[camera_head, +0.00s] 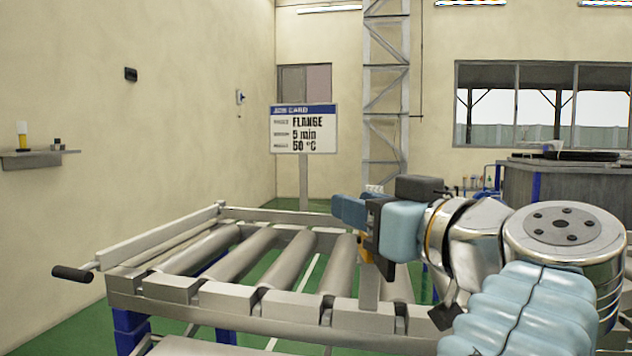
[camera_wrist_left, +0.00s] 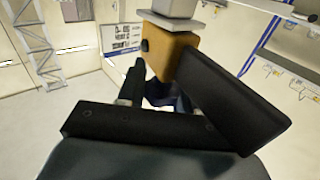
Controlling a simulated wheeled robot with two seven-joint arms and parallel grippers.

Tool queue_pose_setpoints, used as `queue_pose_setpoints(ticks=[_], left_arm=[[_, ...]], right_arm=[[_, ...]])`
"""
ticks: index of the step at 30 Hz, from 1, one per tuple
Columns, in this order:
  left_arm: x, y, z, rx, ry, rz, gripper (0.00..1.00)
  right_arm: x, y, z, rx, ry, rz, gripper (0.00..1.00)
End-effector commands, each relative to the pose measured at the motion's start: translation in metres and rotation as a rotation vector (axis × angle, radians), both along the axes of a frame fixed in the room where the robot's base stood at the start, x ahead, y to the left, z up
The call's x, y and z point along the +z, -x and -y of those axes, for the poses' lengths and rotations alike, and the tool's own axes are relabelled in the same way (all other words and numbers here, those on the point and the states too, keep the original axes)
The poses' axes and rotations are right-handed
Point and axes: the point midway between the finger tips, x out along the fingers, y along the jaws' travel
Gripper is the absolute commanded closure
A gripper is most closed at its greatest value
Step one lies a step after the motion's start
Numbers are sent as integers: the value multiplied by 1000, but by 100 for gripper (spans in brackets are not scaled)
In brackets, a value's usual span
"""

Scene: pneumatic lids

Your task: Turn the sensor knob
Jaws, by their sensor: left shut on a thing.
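The sensor is an orange-brown block (camera_wrist_left: 172,52) on a grey post, large at the top of the left wrist view. In the head view only a small orange part (camera_head: 365,250) shows at the top of its grey post (camera_head: 369,287), by the roller frame. My left gripper (camera_head: 360,215) is at the sensor, its arm entering from the right of the head view. In the left wrist view its black fingers (camera_wrist_left: 168,92) are closed around a dark part at the block, which I take to be the knob. The fingers hide most of the knob, so its angle cannot be read. My right gripper is out of view.
A roller conveyor frame (camera_head: 176,291) with a black-handled crank (camera_head: 74,273) fills the lower middle. A job card sign (camera_head: 304,129) reads FLANGE, 5 min, 50 °C. A wall shelf (camera_head: 36,158) is at the left. A dark-topped round tank (camera_head: 560,180) stands behind my arm.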

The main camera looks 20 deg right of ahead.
Motion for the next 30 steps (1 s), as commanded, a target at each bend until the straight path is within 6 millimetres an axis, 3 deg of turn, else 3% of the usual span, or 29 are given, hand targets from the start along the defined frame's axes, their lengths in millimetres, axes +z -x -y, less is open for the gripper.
queue_pose_setpoints(ticks=[1, 9, 28, 29, 30], left_arm=[[6, 0, 1, 29, -1, 2, 95], [3, 1, -2, 151, 2, 4, 95], [1, 0, -4, 198, 4, 6, 95], [1, 0, -4, 198, 4, 6, 62], [1, 0, -4, 197, 4, 6, 56]], right_arm=[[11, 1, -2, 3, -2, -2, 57], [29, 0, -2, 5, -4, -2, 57], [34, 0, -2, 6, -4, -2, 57], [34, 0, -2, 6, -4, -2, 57], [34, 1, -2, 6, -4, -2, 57]])
